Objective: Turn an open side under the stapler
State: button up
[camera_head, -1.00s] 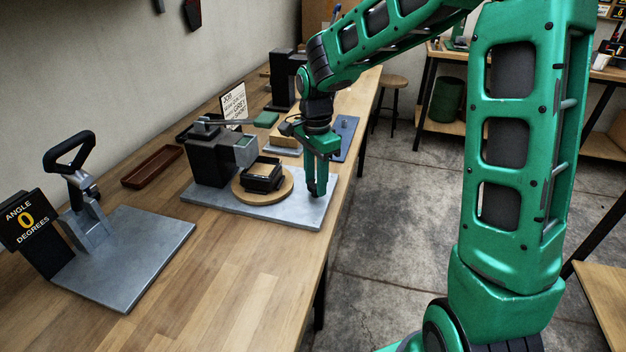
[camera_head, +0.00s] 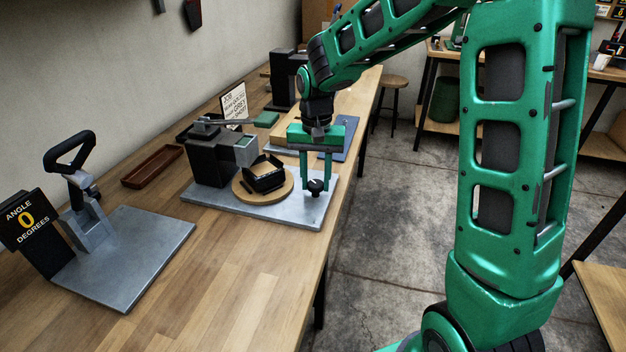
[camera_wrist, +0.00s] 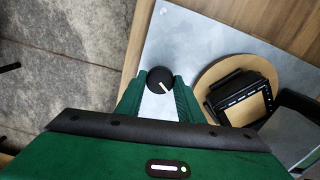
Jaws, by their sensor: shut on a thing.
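The stapler (camera_head: 208,162) is a black block with a grey head and a lever, standing on a grey metal plate (camera_head: 295,213). In front of its head, a black open-topped frame (camera_head: 267,181) sits on a round wooden turntable (camera_head: 243,194). The frame (camera_wrist: 238,100) and turntable (camera_wrist: 215,74) also show in the wrist view, the frame at an angle. My gripper (camera_head: 317,185) points down with its fingers on either side of a black knob (camera_head: 316,188) at the plate's right end. In the wrist view the knob (camera_wrist: 160,80) has a white pointer line and sits between the fingertips.
A lever press (camera_head: 90,215) with an "ANGLE 0 DEGREES" sign (camera_head: 25,219) stands at the left. A brown tray (camera_head: 152,166), a job card (camera_head: 234,103) and a blue board (camera_head: 343,138) lie around the stapler. The front bench top is clear.

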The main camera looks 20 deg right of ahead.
aim_at(315, 182)
jog(key=n, duration=0.7)
jog(key=shift+w+r, duration=0.15)
jog(key=shift+w, duration=0.15)
dwell(0.4)
jog(key=o, duration=0.9)
jog(key=shift+o, duration=0.7)
jog(key=shift+s, duration=0.1)
notch_tip(315, 182, up, 11)
jog(key=shift+f, duration=0.2)
